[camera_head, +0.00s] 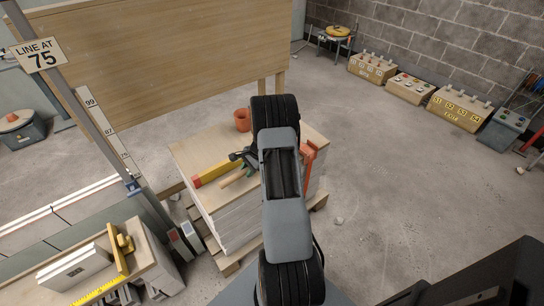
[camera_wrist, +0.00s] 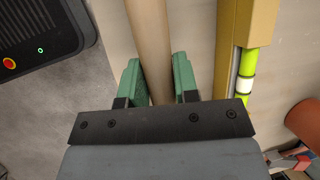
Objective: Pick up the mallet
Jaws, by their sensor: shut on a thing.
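The mallet's pale wooden handle (camera_head: 230,180) lies over the top of the board stack, and its near-left end shows in the head view. In the wrist view, the handle (camera_wrist: 150,40) runs from the top edge down between my gripper's green pads. My gripper (camera_wrist: 156,80) is shut on this handle. In the head view my gripper (camera_head: 244,170) is at the stack top, partly covered by my arm. The mallet's head is not visible in either view. I cannot tell whether the mallet is lifted off the stack.
A yellow level (camera_head: 212,173) lies close beside the handle; it also shows in the wrist view (camera_wrist: 262,30). An orange cup (camera_head: 242,120) stands at the stack's back. An orange tool (camera_head: 308,153) is at its right edge.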

